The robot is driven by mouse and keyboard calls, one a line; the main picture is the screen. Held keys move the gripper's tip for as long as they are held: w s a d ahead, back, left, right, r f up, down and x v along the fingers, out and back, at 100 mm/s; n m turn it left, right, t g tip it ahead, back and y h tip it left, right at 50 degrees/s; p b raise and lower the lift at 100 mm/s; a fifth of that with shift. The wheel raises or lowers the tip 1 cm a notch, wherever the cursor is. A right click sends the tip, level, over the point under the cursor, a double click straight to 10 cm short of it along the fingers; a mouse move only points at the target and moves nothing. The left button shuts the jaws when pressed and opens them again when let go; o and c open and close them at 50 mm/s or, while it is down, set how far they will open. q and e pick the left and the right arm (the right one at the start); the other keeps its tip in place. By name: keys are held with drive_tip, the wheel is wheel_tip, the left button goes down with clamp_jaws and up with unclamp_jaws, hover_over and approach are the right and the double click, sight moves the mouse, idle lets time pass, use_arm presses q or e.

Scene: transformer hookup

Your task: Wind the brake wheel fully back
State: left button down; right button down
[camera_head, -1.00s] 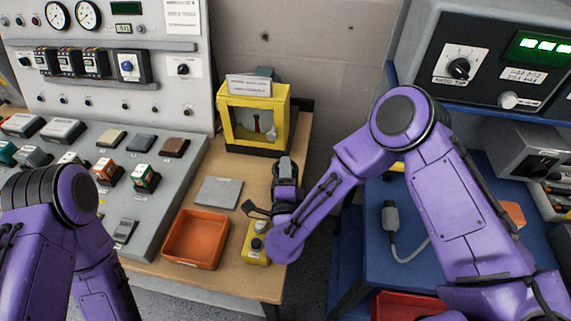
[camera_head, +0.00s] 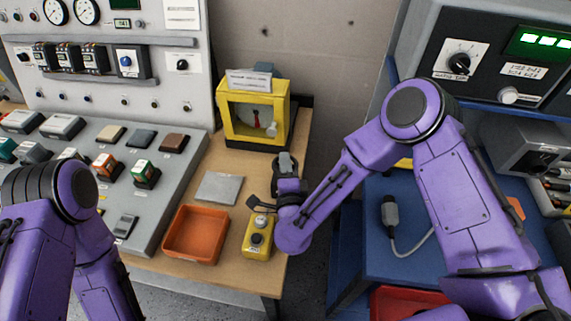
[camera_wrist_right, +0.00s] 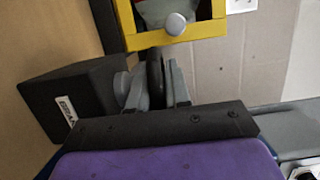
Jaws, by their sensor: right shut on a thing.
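My right gripper (camera_head: 287,163) is at the near side of a yellow-framed window box (camera_head: 231,124) on the wooden bench. In the right wrist view its grey fingers (camera_wrist_right: 155,90) are shut on a thin dark rim (camera_wrist_right: 155,70), which I take for the brake wheel, seen edge-on. A black box with a white label (camera_wrist_right: 75,100) stands beside the fingers. The yellow frame (camera_wrist_right: 180,37) with a silver knob is just beyond. In the head view my arm hides the wheel. A pale disc with a red mark shows inside the window. My left arm is at lower left, its gripper out of view.
An orange tray (camera_head: 168,250), a grey plate (camera_head: 217,188) and a yellow button box (camera_head: 258,236) lie on the bench near my right forearm. The sloped control desk (camera_head: 190,150) is left. A blue trolley (camera_head: 385,270) with a grey plug is right.

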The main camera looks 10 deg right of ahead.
drive_tip(key=n+y, duration=0.2)
drive_tip(key=y, duration=0.1)
drive_tip(key=n+y+b, duration=0.1)
drive_tip(key=n+y, duration=0.1)
drive_tip(key=y, duration=0.1)
drive_tip(key=shift+f+y, duration=0.1)
drive_tip(key=shift+y, duration=0.2)
drive_tip(key=n+g+y, duration=0.1)
drive_tip(key=n+y, duration=0.1)
drive_tip(key=y, duration=0.1)
drive_tip(key=n+g+y+b, duration=0.1)
drive_tip(key=n+g+y, duration=0.1)
drive_tip(key=y, duration=0.1)
drive_tip(key=shift+n, duration=0.4)
drive_tip(key=n+g+y+b, duration=0.1)
drive_tip(key=n+g+y, duration=0.3)
drive_tip(key=g+y, duration=0.1)
drive_tip(key=shift+f+g, duration=0.1)
drive_tip(key=shift+g, duration=0.2)
drive_tip(key=shift+n+g+y+b, duration=0.75)
drive_tip(key=shift+n+g+y, duration=0.25)
drive_tip(key=shift+n+g, duration=1.05)
drive_tip(key=shift+s+g, duration=0.1)
drive_tip(key=shift+g, duration=0.55)
drive_tip(key=c, duration=1.2)
unclamp_jaws()
